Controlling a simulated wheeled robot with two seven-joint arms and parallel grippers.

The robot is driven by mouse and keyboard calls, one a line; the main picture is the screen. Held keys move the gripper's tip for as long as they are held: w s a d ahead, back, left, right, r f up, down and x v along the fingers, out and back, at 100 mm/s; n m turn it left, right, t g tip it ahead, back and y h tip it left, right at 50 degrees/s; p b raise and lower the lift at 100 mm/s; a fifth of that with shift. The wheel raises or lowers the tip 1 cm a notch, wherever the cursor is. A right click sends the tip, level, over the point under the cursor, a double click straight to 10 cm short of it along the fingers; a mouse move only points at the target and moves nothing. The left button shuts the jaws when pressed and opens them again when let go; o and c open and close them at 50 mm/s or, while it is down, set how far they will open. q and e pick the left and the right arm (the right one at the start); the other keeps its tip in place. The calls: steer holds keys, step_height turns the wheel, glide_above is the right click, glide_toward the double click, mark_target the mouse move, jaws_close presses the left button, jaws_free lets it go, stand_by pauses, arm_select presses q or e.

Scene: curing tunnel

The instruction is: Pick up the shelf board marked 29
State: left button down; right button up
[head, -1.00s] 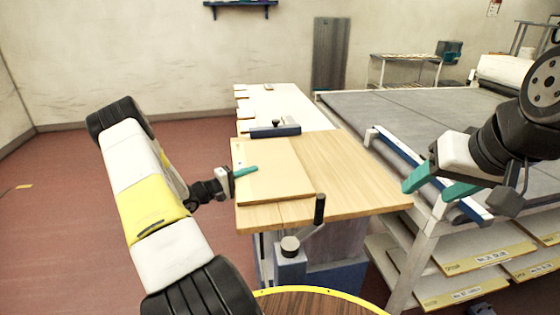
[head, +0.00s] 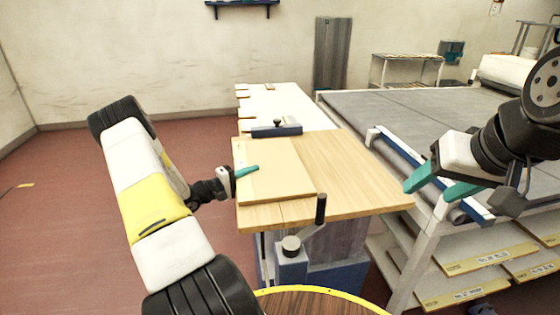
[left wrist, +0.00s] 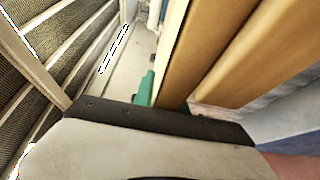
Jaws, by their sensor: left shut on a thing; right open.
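A pale wooden board (head: 278,172) lies flat on the wooden bench top (head: 355,172); any number on it is too small to read. My left gripper (head: 246,171) is shut on the board's left edge, with one teal finger over its top face. The lower finger is hidden in the head view. In the left wrist view, a teal finger (left wrist: 147,88) is against the board's edge (left wrist: 174,40). My right gripper (head: 432,186) is open and empty, to the right of the bench near the conveyor's blue-and-white rail.
A blue clamp (head: 276,130) stands behind the board. A crank handle (head: 319,210) rises at the bench's front. Labelled boards (head: 462,294) lie on the rack's lower shelves at right. The grey conveyor bed (head: 420,118) lies behind my right gripper.

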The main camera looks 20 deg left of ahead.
arm_select(q)
steer(key=shift+r, duration=0.15)
step_height(320, 180, up, 10)
steer(key=shift+f, duration=0.1)
stand_by(0.3)
stand_by(0.4)
